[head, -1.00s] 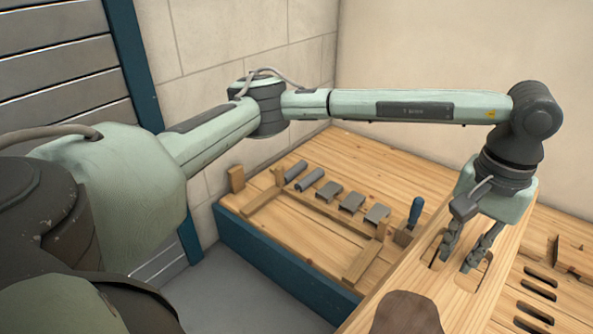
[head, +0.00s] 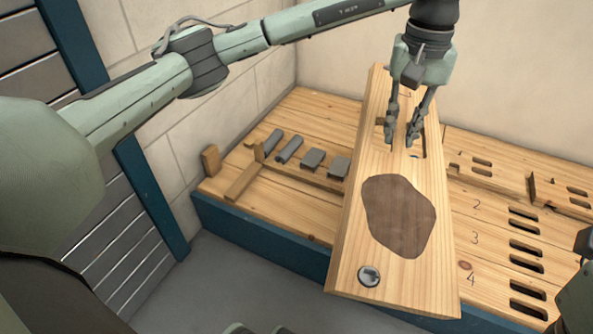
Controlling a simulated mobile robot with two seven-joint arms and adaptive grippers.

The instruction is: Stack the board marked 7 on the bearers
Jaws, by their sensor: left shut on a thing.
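My left gripper (head: 403,140) is shut on a long pale wooden board (head: 350,240), with its fingers at the hand slots near the far end. The board has a large dark brown patch and a round metal piece near its front end. It is held over the bench, its near end past the bench's front edge. No clear 7 is readable on it. One wooden bearer strip (head: 243,181) lies on the left part of the bench; the held board hides the area to its right. My right gripper is not in view; part of my right arm shows at the right edge.
Two grey cylinders (head: 289,150) and grey blocks (head: 312,159) lie behind a long wooden strip. A small upright wooden block (head: 210,160) stands at the left corner. Slotted boards marked 2, 3 and 4 (head: 490,240) lie at right. The wall is close behind.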

